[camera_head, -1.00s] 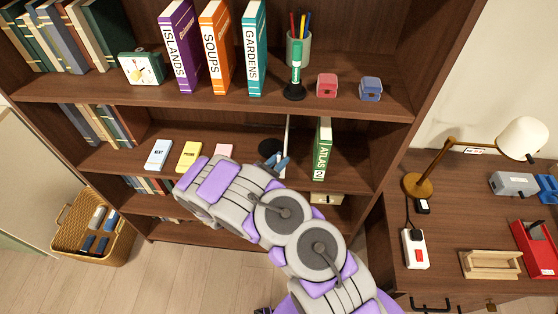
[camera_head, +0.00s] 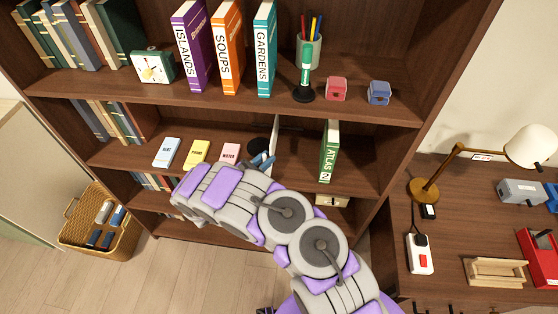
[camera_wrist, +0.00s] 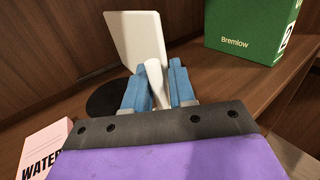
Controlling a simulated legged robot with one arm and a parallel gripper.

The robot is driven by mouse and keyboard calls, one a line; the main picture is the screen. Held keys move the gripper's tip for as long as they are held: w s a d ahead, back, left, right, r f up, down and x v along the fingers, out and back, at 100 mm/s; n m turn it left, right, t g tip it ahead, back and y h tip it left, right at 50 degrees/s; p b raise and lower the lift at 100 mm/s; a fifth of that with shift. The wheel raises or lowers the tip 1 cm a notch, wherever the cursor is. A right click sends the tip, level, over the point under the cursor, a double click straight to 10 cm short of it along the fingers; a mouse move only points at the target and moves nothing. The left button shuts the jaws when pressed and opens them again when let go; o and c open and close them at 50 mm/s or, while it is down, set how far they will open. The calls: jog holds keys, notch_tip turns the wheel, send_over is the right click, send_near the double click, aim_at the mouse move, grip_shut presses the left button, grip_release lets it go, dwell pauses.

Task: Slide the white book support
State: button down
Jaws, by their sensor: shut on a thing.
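The white book support (camera_wrist: 141,42) stands upright on the middle shelf in the wrist view, with a dark round base or patch (camera_wrist: 104,98) beside it. My gripper (camera_wrist: 160,86) has its blue fingers closed around a white upright part in front of the support's plate. In the head view my gripper (camera_head: 262,160) is at the support (camera_head: 276,132), which shows as a thin white edge. The green ATLAS book (camera_head: 329,152) stands upright to the right, apart from the support. Its green cover also shows in the wrist view (camera_wrist: 245,28).
The shelf between support and ATLAS is clear. The upper shelf (camera_head: 225,102) holds books, a clock and a pen cup. A desk with a lamp (camera_head: 424,190) is at the right.

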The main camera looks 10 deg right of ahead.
jog(key=a, duration=0.1)
jog(key=w+a, duration=0.1)
jog(key=a, duration=0.2)
jog(key=shift+w+a+b, duration=0.3)
jog(key=c, duration=1.2)
grip_release()
jog(key=shift+d, duration=0.1)
jog(key=shift+s, duration=0.1)
jog(key=p+v, duration=0.2)
jog(key=v, duration=1.5)
jog(key=shift+p, duration=0.3)
jog(key=shift+s+f, duration=0.1)
jog(key=shift+s, duration=0.05)
